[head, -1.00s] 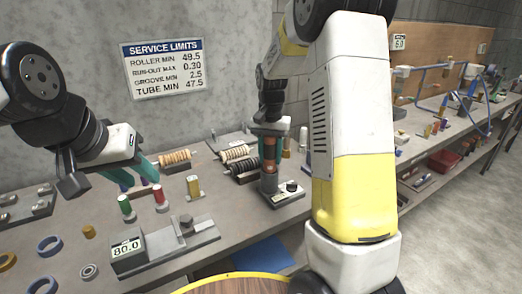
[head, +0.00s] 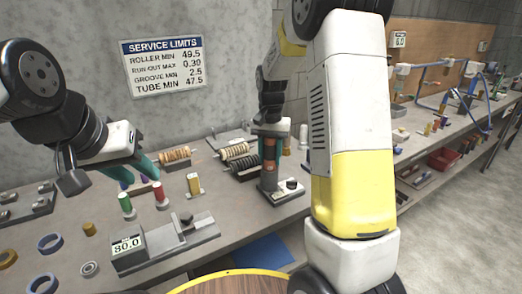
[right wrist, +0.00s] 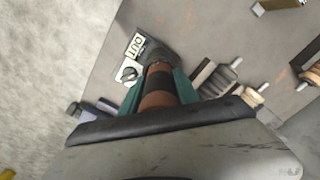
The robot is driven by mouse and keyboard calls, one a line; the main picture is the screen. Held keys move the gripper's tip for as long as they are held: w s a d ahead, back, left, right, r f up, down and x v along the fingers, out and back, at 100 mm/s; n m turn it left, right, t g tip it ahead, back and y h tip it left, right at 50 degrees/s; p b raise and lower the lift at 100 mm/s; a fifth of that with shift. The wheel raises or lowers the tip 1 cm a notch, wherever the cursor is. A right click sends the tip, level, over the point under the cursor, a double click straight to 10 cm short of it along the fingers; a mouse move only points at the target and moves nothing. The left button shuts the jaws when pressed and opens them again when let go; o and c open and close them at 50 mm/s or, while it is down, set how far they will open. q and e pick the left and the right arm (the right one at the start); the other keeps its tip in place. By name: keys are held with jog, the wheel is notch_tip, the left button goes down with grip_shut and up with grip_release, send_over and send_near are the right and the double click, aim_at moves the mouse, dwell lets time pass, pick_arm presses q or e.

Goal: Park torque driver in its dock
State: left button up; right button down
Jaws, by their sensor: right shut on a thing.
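The torque driver (head: 270,150), with an orange-brown body and black bands, stands about upright below my right gripper (head: 270,130). In the right wrist view the driver (right wrist: 158,92) lies between the teal fingers of my right gripper (right wrist: 155,92), which is shut on it. The dock (head: 289,194) is a grey base with a dark knob on the bench. The driver's lower end is at the dock's left part; I cannot tell whether it is fully seated. The dock's label (right wrist: 135,45) shows in the wrist view. My left gripper (head: 136,170) is open and empty above the bench's left part.
Rings lie at the front left.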

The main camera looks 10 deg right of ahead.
jog(key=shift+f, duration=0.25)
jog(key=c, duration=0.8)
grip_release()
notch_tip(320, 180, up, 7)
jog(key=shift+r, duration=0.15)
jog(key=shift+s+r, duration=0.1)
jog(key=shift+r, duration=0.25)
jog(key=s+r+n+t, duration=0.1)
jog(key=s+r+t, duration=0.1)
jog(key=s, duration=0.6)
jog(key=s+a+r+n+t+y, duration=0.1)
jog(key=s+r+n+t, duration=0.1)
jog(key=s, duration=0.6)
jog(key=s+a+r+n+t+y, duration=0.1)
jog(key=s+r+n+t, duration=0.1)
jog(key=s, duration=0.6)
jog(key=shift+a+r, duration=0.1)
jog(key=shift+r, duration=0.5)
